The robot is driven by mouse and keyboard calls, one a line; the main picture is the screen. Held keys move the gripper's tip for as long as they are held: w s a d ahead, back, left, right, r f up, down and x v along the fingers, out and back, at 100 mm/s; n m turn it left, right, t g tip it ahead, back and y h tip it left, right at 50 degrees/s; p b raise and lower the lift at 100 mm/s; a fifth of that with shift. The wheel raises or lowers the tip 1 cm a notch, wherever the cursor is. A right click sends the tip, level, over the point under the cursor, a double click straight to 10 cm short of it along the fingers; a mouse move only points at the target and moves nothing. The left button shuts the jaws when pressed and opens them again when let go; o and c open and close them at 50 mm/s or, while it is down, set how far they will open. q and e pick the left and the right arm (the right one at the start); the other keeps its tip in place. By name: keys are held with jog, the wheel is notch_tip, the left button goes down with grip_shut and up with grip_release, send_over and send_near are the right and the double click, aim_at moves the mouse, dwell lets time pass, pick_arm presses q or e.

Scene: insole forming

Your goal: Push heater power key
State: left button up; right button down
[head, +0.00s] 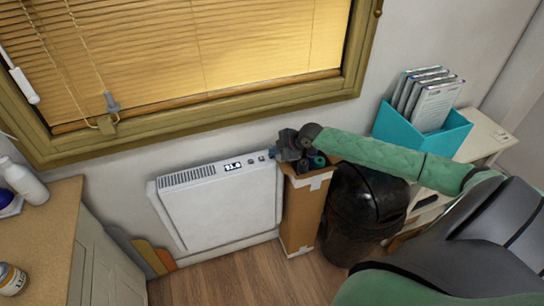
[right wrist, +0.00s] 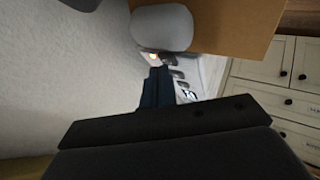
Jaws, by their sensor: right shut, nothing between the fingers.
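The white heater (head: 220,210) stands against the wall below the window. Its top edge has a vent grille, a lit display (head: 233,166) and small dark keys (head: 256,159) to the right of the display. My right gripper (head: 274,153) is shut and empty at the heater's top right corner, just right of the keys. In the right wrist view the dark closed fingers (right wrist: 157,86) point at the control strip, with the display (right wrist: 188,95) beside them. I cannot tell whether the fingertips touch a key. My left gripper is not in view.
A tall cardboard box (head: 304,215) stands right of the heater, under my right gripper. A dark bin (head: 350,225) and a teal file holder (head: 420,130) are further right. A wooden-topped cabinet (head: 40,235) stands at the left. The floor in front of the heater is clear.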

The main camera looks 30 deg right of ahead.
aim_at(275, 157)
jog(key=shift+f, duration=0.1)
dwell(0.4)
jog(key=shift+r+p, duration=0.35)
jog(key=shift+r, duration=0.2)
notch_tip(275, 157, up, 6)
jog(key=p, duration=0.3)
jog(key=shift+p, duration=0.4)
